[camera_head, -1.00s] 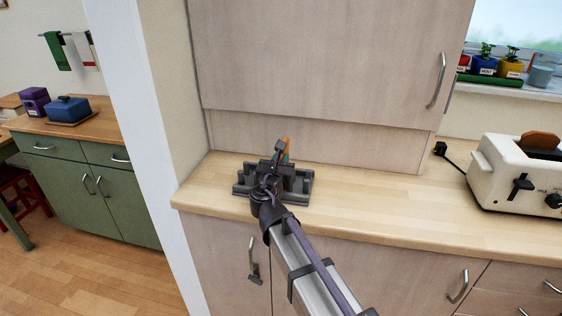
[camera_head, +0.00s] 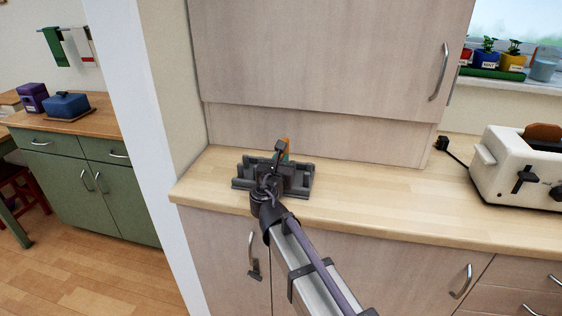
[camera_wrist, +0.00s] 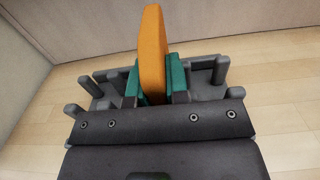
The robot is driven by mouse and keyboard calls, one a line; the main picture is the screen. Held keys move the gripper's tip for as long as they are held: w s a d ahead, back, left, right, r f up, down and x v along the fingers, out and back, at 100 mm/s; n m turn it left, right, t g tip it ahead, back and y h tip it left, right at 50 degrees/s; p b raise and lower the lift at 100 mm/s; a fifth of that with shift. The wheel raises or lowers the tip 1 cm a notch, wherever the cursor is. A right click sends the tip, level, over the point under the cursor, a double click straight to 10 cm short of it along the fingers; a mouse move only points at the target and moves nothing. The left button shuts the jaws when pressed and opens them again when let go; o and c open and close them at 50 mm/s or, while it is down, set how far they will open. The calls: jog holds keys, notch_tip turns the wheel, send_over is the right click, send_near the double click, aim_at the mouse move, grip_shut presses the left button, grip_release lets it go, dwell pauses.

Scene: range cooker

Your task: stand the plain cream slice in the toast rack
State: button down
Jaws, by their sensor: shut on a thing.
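My gripper (camera_wrist: 155,82), with teal finger pads, is shut on an orange-tan slice (camera_wrist: 153,45) and holds it upright on edge. The slice looks orange-tan rather than cream. In the head view only a thin strip of the slice (camera_head: 286,146) shows behind my gripper (camera_head: 280,160). The dark grey toast rack (camera_head: 303,180) stands on the counter under and around my gripper. Its posts (camera_wrist: 222,68) show on both sides of the slice in the wrist view. The lower edge of the slice is hidden, so I cannot tell whether it touches the rack.
A cream toaster (camera_head: 497,170) with a brown slice (camera_head: 543,132) in its slot stands at the right. A wall cupboard (camera_head: 320,60) hangs behind the rack, and a side wall is close at left. The wooden counter (camera_head: 385,195) between rack and toaster is clear.

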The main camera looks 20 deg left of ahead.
jog(key=shift+f+b, duration=0.4)
jog(key=shift+f, duration=0.1)
jog(key=c, duration=1)
grip_release()
jog(key=shift+c, duration=0.2)
jog(key=s, duration=0.3)
jog(key=s+d, duration=0.1)
jog(key=s, duration=0.6)
jog(key=shift+s+d, duration=0.15)
jog(key=shift+s, duration=0.25)
jog(key=shift+w, duration=0.1)
